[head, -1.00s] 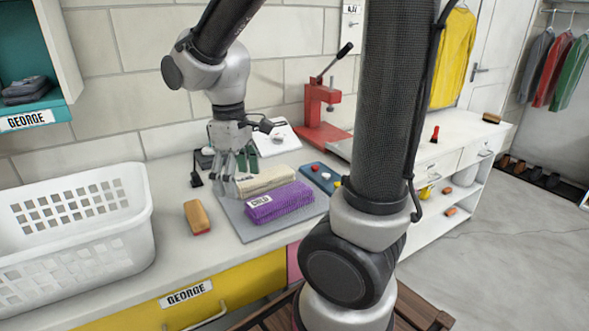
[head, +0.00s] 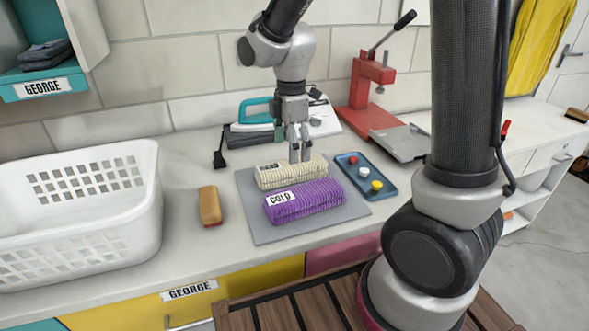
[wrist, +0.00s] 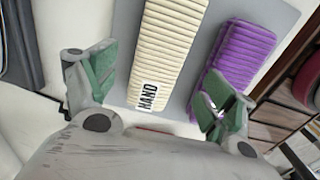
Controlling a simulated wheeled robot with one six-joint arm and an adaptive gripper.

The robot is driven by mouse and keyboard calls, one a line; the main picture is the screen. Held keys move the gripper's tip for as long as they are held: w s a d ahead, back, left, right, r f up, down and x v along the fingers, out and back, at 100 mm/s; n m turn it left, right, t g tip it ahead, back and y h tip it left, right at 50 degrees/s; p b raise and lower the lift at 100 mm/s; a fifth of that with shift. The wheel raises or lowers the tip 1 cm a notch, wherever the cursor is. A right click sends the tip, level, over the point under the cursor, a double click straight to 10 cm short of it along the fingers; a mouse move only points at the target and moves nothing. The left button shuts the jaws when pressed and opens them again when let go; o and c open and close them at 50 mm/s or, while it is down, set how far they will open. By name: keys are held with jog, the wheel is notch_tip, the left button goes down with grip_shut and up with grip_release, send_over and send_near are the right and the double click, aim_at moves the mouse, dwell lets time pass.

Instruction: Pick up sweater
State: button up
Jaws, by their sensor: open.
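A folded cream ribbed sweater (head: 276,174) with a tag reading HAND, legible in the wrist view, lies on a grey board (head: 252,212). A folded purple ribbed sweater (head: 318,198) tagged COLD lies beside it, nearer the counter's front. My gripper (head: 300,158) points down over the right part of the cream sweater in the head view. In the wrist view my gripper (wrist: 158,92) has its green-padded fingers spread wide. The cream sweater (wrist: 165,50) lies between them in the picture, and the purple sweater (wrist: 235,58) shows near the right finger. The gripper is empty.
A white basket (head: 140,215) stands left, with a wooden brush (head: 210,205) beside it. A blue tray (head: 352,180) with coloured pieces lies right of the sweaters. An iron (head: 258,115) and red press (head: 365,95) stand behind. A wooden slatted surface (head: 270,315) is in front.

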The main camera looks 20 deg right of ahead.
aim_at(292, 166)
notch_tip(292, 166, down, 7)
jog(key=shift+w+r, duration=0.15)
jog(key=c, duration=1.3)
